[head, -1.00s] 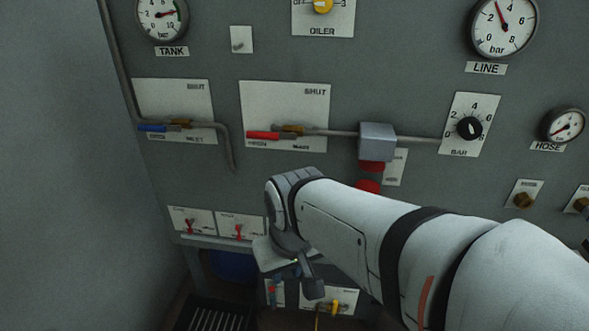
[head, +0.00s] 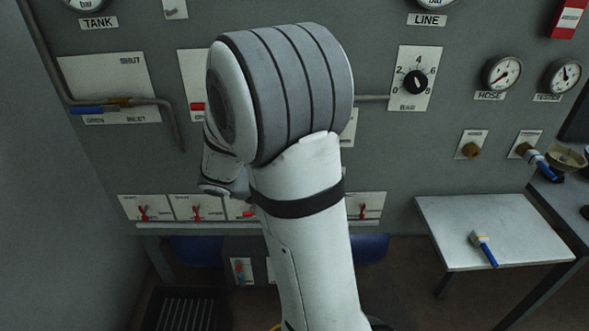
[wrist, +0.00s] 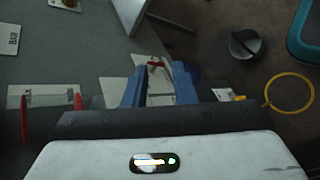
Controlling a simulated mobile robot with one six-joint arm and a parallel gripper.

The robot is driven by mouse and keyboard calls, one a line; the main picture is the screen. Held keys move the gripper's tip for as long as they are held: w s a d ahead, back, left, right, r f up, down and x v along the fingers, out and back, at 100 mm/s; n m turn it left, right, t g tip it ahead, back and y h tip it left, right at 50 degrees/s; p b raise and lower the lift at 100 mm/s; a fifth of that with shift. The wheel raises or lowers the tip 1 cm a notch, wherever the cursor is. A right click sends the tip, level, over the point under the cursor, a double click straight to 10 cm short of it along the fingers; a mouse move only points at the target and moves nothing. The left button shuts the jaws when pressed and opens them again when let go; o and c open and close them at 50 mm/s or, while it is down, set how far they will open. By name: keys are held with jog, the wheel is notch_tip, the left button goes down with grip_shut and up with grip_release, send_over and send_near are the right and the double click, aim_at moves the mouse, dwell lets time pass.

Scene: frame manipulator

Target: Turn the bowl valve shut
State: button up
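No readable label names the bowl valve. A small yellow handle (wrist: 239,97) on a white plate shows at the right of my gripper in the wrist view; whether it is the bowl valve I cannot tell. My gripper (wrist: 158,82) has two blue fingers spread apart, with nothing held between them. A red-handled valve on a white plate (wrist: 155,66) shows beyond the gap between the fingers. In the head view my arm hides the gripper and the low middle of the panel.
The inlet lever (head: 100,108) is blue, at upper left. Small red valves (head: 143,213) line the panel's lower edge. A yellow ring (wrist: 290,90) and a dark round object (wrist: 246,45) are near the floor.

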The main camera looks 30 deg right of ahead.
jog(key=w+d+f+n+h, duration=0.2)
jog(key=w+d+f+h, duration=0.15)
jog(key=w+h, duration=0.2)
jog(key=shift+y, duration=0.45)
jog(key=x, duration=0.5)
jog(key=w+x, duration=0.1)
jog(key=x, duration=0.2)
jog(key=shift+w+d+r, duration=0.1)
jog(key=shift+d+r, duration=0.2)
grip_shut()
jog(key=shift+d, duration=0.2)
jog(key=shift+a+f+b, duration=0.1)
jog(key=shift+b, duration=0.2)
